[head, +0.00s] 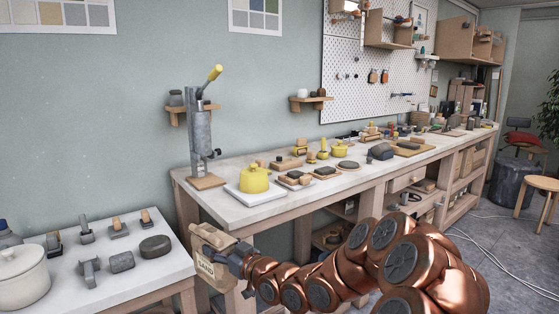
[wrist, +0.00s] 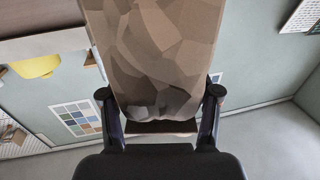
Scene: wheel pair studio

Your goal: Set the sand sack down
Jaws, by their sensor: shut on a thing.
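The sand sack (head: 213,262) is tan and boxy, with dark lettering on its side that reads SAND. My gripper (head: 243,262) is shut on it and holds it in the air by the front left corner of the long workbench (head: 193,173). In the wrist view the sack (wrist: 155,50) fills the upper middle, brown and faceted, between the two dark fingers of my gripper (wrist: 161,105). The sack's underside and whatever lies beneath it are hidden in the head view.
A white side table (head: 60,282) at the lower left carries a cream pot (head: 20,275) and several small grey and wooden items. The long bench holds a lever press (head: 200,135), a yellow pot (head: 254,179) and several small things. A wooden stool (head: 543,185) stands far right.

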